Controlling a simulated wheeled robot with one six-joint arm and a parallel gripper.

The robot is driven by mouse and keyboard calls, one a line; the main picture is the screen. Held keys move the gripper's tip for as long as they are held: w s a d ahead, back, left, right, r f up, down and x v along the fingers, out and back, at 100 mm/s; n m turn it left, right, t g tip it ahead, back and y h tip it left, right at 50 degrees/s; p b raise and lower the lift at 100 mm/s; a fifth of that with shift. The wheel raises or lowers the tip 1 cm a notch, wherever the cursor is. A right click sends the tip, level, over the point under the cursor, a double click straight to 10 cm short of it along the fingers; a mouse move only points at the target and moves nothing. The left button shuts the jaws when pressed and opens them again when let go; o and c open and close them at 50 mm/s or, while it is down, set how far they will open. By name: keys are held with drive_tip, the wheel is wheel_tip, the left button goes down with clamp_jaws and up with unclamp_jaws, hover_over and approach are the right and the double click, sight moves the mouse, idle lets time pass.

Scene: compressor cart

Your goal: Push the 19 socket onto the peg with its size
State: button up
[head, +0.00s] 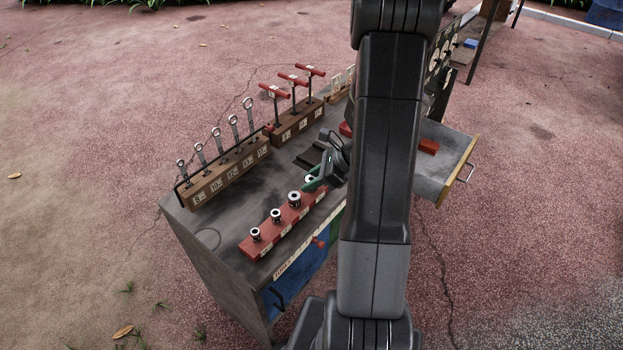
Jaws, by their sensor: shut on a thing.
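A red socket rail (250,249) with pale size labels lies along the front edge of the grey cart top. Three metal sockets stand upright on it: one near the left end (255,234), one beside it (276,215) and a wider one (294,199). My gripper (312,182) is over the right end of the rail, shut on a socket (309,179) whose pale top shows beside the green finger. The size labels are too small to read. The peg under the held socket is hidden, so I cannot tell whether they touch.
A wooden rack of wrenches (225,174) and a block with red T-handles (297,122) stand along the back of the cart top (215,240). An open drawer (445,165) juts out at the right. My arm hides the cart's right part.

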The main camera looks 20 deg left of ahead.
drive_tip(key=shift+f, duration=0.15)
drive_tip(key=o, duration=1.1)
drive_tip(key=p+v, duration=0.1)
drive_tip(key=v, duration=1.3)
drive_tip(key=shift+s+a+f, duration=0.1)
drive_tip(key=shift+f, duration=0.05)
drive_tip(key=b+x, duration=0.1)
drive_tip(key=x, duration=1.2)
drive_tip(key=shift+a+f, duration=0.15)
drive_tip(key=shift+a, duration=0.15)
drive_tip(key=shift+r, duration=0.25)
